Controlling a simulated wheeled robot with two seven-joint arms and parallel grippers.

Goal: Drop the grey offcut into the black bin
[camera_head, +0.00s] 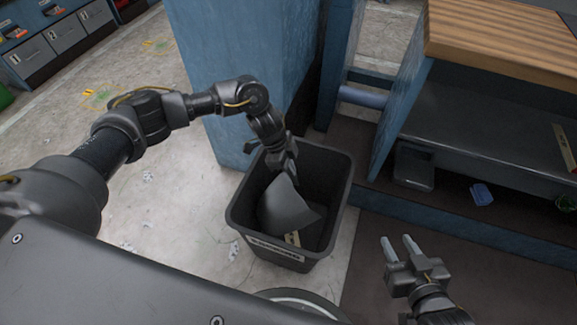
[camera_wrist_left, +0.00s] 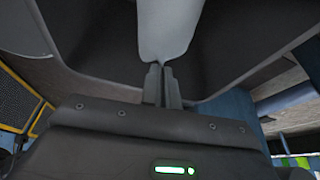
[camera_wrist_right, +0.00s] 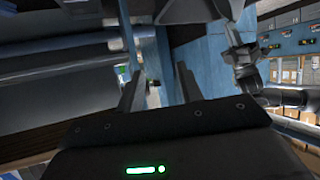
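The grey offcut (camera_head: 285,210) is a curved, pointed sheet hanging down inside the black bin (camera_head: 328,182). My left gripper (camera_head: 288,172) is at the bin's mouth, with its fingers closed on the upper end of the offcut. In the left wrist view the two fingers (camera_wrist_left: 162,78) are close together with the offcut (camera_wrist_left: 166,28) at their tips and the bin's dark inside around it. The bin stands upright with a label on its front. My right gripper (camera_head: 402,246) is open and empty, to the right of the bin and apart from it.
A blue pillar (camera_head: 250,65) rises just behind the bin. A blue bench with a wooden top (camera_head: 500,45) stands at the right. A small blue item (camera_head: 481,194) lies below its shelf. A pale piece (camera_head: 293,239) lies in the bin.

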